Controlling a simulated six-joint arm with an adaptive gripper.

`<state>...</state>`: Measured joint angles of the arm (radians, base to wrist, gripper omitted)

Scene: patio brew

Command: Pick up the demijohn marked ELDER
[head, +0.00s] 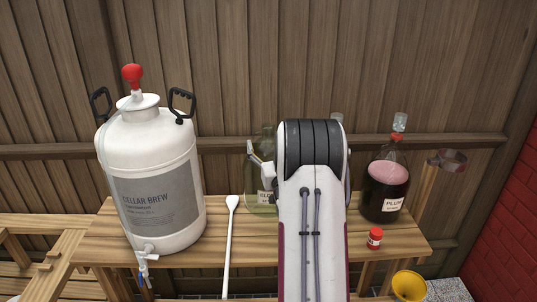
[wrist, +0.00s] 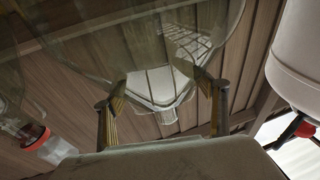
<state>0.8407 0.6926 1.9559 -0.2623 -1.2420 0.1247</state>
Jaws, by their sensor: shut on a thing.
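The demijohn marked ELDER (head: 261,143) is clear greenish glass and stands on the wooden bench, left of my arm in the head view. Its label (head: 266,197) shows only the first letters; my arm hides the rest. In the wrist view the clear glass (wrist: 150,50) fills the upper middle and narrows between the fingers. My gripper (wrist: 163,108) is shut on this glass, with one ribbed finger pad on each side. In the head view my arm hides most of the grip. I cannot tell whether the base is off the bench.
A white CELLAR BREW keg (head: 150,175) stands on the left. A dark demijohn marked PLUM (head: 383,185) stands right of my arm. A white paddle (head: 229,245) and a small red jar (head: 375,238) are on the bench (head: 210,262). A yellow funnel (head: 409,285) is at lower right.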

